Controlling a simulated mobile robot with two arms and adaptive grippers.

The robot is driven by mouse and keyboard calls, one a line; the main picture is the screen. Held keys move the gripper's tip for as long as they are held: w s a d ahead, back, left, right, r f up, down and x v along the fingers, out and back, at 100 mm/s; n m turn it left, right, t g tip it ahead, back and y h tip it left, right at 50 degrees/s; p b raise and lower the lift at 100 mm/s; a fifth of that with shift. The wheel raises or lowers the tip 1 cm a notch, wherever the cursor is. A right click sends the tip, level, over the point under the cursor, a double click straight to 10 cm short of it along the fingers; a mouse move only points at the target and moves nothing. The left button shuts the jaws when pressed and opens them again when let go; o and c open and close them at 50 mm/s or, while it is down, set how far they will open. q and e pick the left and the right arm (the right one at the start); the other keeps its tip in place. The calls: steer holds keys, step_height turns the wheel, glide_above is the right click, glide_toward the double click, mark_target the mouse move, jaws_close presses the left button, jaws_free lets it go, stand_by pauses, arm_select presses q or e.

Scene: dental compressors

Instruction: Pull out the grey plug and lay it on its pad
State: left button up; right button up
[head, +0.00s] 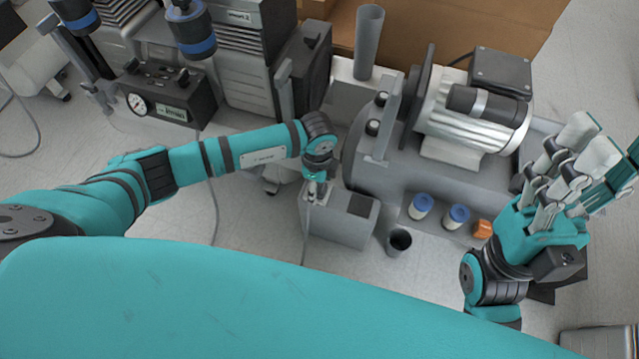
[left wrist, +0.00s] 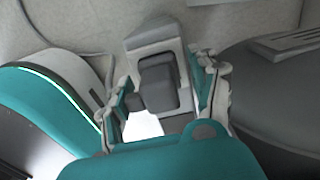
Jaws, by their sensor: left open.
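A grey box (head: 340,222) stands on the floor-like surface in the middle of the head view, with a dark square pad (head: 362,206) on the right part of its top. My left gripper (head: 317,192) is over the left part of the box, pointing down, with a thin cable hanging near it. In the left wrist view, a dark grey rounded block (left wrist: 158,84), which looks like the grey plug, lies between the open fingers (left wrist: 165,78). I cannot tell whether they touch it. My right gripper (head: 588,165) is open and empty at the right.
A large grey compressor with a motor (head: 465,115) stands behind and right of the box. A dark cup (head: 399,241), two blue-capped jars (head: 420,206) and an orange piece (head: 482,229) are right of it. A gauge unit (head: 165,97) stands at the back left.

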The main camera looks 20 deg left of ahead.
arm_select(q)
steer(key=shift+p, duration=0.3)
stand_by(0.4)
jaws_close()
stand_by(0.4)
